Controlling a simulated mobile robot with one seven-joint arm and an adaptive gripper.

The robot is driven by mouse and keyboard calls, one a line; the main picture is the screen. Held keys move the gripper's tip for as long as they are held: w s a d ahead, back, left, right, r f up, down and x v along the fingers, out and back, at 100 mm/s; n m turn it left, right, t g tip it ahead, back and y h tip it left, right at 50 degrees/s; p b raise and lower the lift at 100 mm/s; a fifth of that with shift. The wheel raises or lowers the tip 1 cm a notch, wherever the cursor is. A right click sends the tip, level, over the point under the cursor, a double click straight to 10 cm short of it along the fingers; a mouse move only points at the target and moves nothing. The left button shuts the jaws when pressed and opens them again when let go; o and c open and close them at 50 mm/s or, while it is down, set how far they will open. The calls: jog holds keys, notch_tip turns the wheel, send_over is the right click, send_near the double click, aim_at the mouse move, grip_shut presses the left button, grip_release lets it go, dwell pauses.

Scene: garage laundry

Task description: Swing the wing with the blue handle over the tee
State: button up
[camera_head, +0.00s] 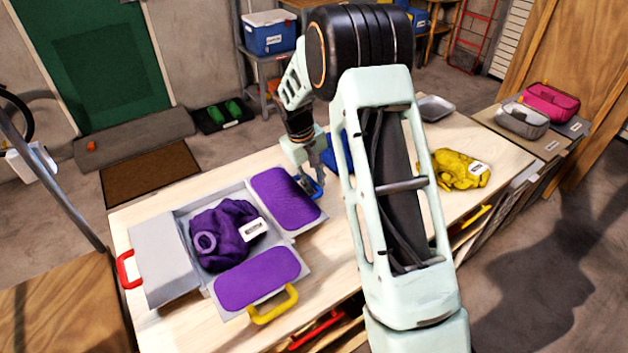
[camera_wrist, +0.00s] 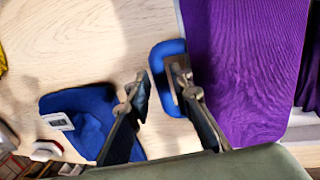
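A crumpled purple tee (camera_head: 222,238) with a white tag lies in the middle of a grey folding board on the table. The wing with the blue handle (camera_head: 285,195) lies flat at the board's right, its top purple; it also shows in the wrist view (camera_wrist: 245,65). My gripper (camera_head: 312,180) is low at the blue handle (camera_head: 318,188). In the wrist view my gripper (camera_wrist: 160,88) is open, with one finger over the opening of the blue handle (camera_wrist: 157,62) and the other outside it. I cannot tell whether they touch it.
The red-handled wing (camera_head: 160,245) is at the left, the yellow-handled one (camera_head: 240,282) in front. Blue cloth (camera_wrist: 85,115) with a tag lies close to my gripper. Yellow cloth (camera_head: 455,168) and a metal tray (camera_head: 436,107) lie farther right.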

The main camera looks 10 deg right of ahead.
grip_shut()
